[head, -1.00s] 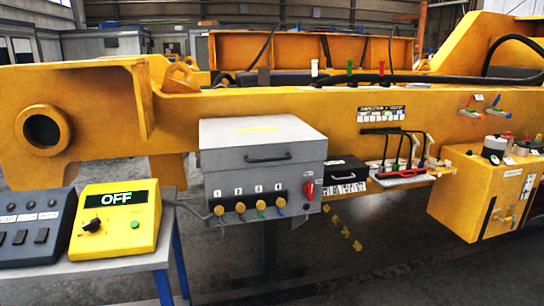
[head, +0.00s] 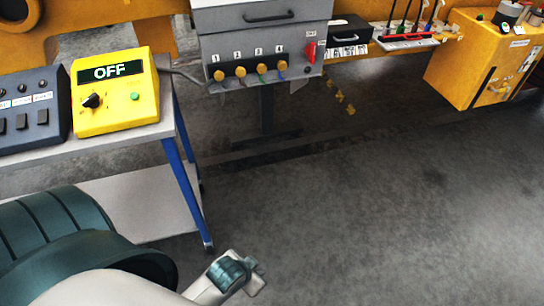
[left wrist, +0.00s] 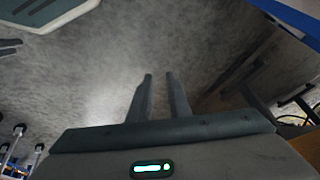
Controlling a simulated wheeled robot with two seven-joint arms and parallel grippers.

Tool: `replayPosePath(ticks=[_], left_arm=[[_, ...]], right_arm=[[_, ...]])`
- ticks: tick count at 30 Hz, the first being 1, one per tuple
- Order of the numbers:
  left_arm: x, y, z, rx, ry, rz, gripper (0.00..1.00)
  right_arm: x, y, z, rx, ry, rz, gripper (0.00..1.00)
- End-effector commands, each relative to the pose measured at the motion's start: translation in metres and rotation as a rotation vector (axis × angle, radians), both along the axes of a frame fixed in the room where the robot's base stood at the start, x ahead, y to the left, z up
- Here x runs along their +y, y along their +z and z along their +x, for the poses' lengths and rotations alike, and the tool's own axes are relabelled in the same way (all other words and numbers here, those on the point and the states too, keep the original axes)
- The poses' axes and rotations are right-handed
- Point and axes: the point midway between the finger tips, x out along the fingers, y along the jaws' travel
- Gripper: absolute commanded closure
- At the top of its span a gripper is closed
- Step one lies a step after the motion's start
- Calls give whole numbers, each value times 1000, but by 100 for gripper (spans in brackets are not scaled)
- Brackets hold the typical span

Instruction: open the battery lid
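A grey box (head: 262,55) with a dark handle (head: 270,16) on its lid front hangs on the yellow frame at top centre of the head view; its top is cut off. It has numbered yellow knobs and a red switch (head: 310,50). No label names it as the battery. The lid looks shut. My left gripper (head: 252,279) is low in the head view, far below the box and apart from it. In the left wrist view its two fingers (left wrist: 160,75) stand apart with nothing between them. My right gripper is out of view.
A table (head: 150,132) with a yellow box reading OFF (head: 118,95) and a dark control box (head: 30,112) stands at left. A small black case (head: 347,32) and a yellow cabinet (head: 480,62) are right of the grey box. The floor at right is clear.

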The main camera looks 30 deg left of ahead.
Motion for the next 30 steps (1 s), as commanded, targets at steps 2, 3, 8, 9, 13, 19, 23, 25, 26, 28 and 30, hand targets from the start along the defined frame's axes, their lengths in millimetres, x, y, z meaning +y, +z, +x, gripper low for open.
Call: replayPosePath(ticks=[2, 3, 8, 9, 13, 19, 23, 25, 26, 28, 30], left_arm=[[19, 32, 12, -46, -2, 46, 83], [31, 47, 21, -76, -4, 76, 83], [79, 94, 60, -214, -22, 207, 83], [92, 106, 72, -253, -28, 244, 83], [135, 147, 114, -401, -64, 383, 83], [202, 232, 188, -676, -174, 661, 83], [237, 297, 232, -855, -293, 876, 83], [251, 330, 251, -939, -368, 988, 83], [256, 343, 258, -972, -402, 1036, 83], [266, 372, 272, -1040, -489, 1145, 83], [273, 400, 284, -1099, -583, 1250, 83]], right_arm=[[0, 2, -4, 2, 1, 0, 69], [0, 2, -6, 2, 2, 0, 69], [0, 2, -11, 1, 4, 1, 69], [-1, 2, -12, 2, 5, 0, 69], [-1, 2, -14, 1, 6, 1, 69], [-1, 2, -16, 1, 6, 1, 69], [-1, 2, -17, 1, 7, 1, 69], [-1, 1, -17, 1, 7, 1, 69], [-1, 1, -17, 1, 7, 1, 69], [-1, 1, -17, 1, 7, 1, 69], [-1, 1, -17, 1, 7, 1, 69]])
